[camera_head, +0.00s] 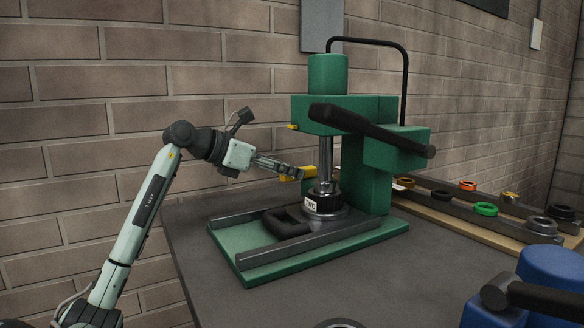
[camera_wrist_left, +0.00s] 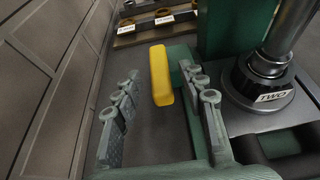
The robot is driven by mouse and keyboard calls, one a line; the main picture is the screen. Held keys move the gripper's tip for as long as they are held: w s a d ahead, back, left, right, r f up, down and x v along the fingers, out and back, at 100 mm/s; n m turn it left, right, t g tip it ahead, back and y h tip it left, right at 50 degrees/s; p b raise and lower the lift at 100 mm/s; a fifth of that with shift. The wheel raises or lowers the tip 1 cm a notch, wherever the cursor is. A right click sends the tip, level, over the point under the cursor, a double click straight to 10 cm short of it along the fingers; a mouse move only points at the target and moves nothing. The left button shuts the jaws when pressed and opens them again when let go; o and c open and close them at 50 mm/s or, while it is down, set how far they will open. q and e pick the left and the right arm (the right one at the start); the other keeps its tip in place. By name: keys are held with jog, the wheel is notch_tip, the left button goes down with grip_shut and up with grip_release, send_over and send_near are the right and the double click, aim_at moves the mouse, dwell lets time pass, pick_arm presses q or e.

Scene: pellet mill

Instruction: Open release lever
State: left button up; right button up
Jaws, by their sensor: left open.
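A green pellet press (camera_head: 345,120) stands on the dark table. A yellow lever (camera_head: 311,171) sticks out at its left side, near the metal column; it also shows as an upright yellow bar in the left wrist view (camera_wrist_left: 161,75). My left gripper (camera_head: 290,171) comes in from the left at the lever. In the left wrist view its two fingers (camera_wrist_left: 160,95) are spread, with the yellow lever between and beyond them. The lever appears nearer the right finger; I cannot tell whether they touch. My right gripper is not in view.
A black die marked TWO (camera_head: 325,204) sits under the column, with a black handle (camera_head: 287,222) in front. A long black handle (camera_head: 370,130) crosses the press. Racks with coloured rings (camera_head: 485,209) lie right; a blue object (camera_head: 550,272) stands front right. The left table is clear.

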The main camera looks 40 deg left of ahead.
pick_arm(q)
jog(key=shift+w+d+f, duration=0.2)
jog(key=shift+w+f, duration=0.1)
jog(key=shift+w, duration=0.35)
grip_shut()
